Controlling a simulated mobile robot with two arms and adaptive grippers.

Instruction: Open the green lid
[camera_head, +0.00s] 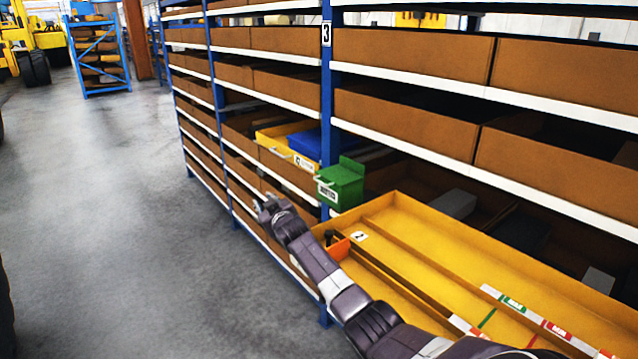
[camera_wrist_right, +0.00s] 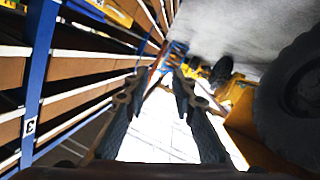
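A small green box (camera_head: 340,187) with a white label and a light handle on its front is fixed at the blue shelf post. A green flap stands up at its back; I cannot tell whether its lid is shut. My right gripper (camera_head: 270,207) is left of the box and lower in the picture, apart from it. In the right wrist view my right gripper (camera_wrist_right: 158,90) has its two fingers spread with nothing between them. The green box cannot be made out in that view. My left gripper is not in view.
A yellow tray (camera_head: 400,203) with dividers and an orange bin (camera_head: 335,247) lies under my right arm. A yellow drawer (camera_head: 285,146) with a blue box (camera_head: 308,143) is left of the green box. Brown shelf boxes line the rack. The grey floor (camera_head: 110,230) at left is clear.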

